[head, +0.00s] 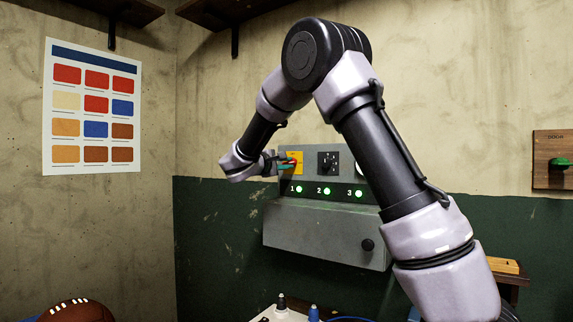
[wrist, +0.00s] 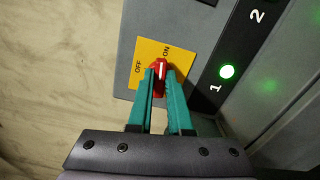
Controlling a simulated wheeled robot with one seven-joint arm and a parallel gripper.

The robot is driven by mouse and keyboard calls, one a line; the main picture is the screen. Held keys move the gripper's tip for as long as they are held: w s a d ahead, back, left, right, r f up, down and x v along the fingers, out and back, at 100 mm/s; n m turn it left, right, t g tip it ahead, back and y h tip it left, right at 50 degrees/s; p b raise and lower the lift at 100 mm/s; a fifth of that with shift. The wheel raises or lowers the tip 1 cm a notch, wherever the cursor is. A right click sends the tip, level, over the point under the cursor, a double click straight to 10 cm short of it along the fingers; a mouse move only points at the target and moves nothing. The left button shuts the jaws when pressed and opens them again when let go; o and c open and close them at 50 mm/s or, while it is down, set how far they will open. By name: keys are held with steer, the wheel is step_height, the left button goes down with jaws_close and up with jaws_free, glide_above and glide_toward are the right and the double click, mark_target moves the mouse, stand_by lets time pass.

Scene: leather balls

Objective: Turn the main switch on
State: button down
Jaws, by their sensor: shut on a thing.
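The main switch is a red knob (wrist: 160,64) on a yellow plate (wrist: 147,46) lettered OFF and ON, at the left end of the grey control box (head: 326,233). In the head view the yellow plate (head: 298,157) is partly covered by my fingers. My gripper (wrist: 161,74) has its teal fingers shut on the red knob, one on each side. A white line on the knob runs roughly up the wrist view, with ON at its upper right and OFF to its left. My gripper also shows in the head view (head: 287,167).
Lamps 1 (head: 299,190), 2 (head: 327,191) and 3 (head: 358,194) glow green below the switch. A black dial (head: 327,162) sits right of the plate. A wooden panel with a green knob (head: 558,163) is on the right wall. A brown ball (head: 75,312) lies at lower left.

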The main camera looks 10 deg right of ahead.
steer(key=shift+f+m, duration=0.1)
steer(key=shift+m, duration=1)
steer(key=c, duration=0.8)
jaws_free()
steer(key=shift+c, duration=0.2)
steer(key=v, duration=1)
steer(key=shift+s+a, duration=0.25)
steer(key=shift+s, duration=0.05)
